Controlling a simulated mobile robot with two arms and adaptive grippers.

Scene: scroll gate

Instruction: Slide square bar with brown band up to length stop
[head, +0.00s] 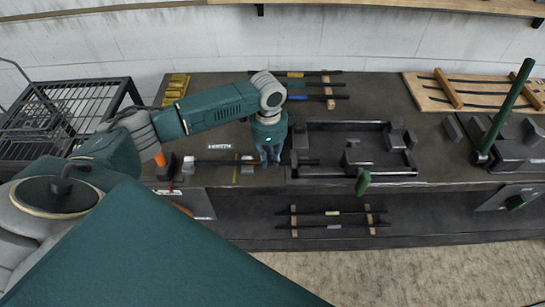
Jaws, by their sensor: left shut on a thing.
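A dark thin bar (215,161) lies left to right at the front of the dark bench, on the left side of a black fixture (342,126). My left gripper (269,160) points down and is shut on this bar near its middle. The bar's right end reaches to the front left of the fixture. A brown band on the bar is hard to make out; the fingers hide part of the bar. Small blocks stand on the fixture, but I cannot tell which one is the length stop. My right gripper is not in view.
Behind my left gripper, bars with an orange-yellow and a blue band (297,97) lie on the bench. More bars lie on a lower shelf (333,224) and a wooden board (470,92). A green-handled tool (505,110) stands right. A wire rack (65,115) is left.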

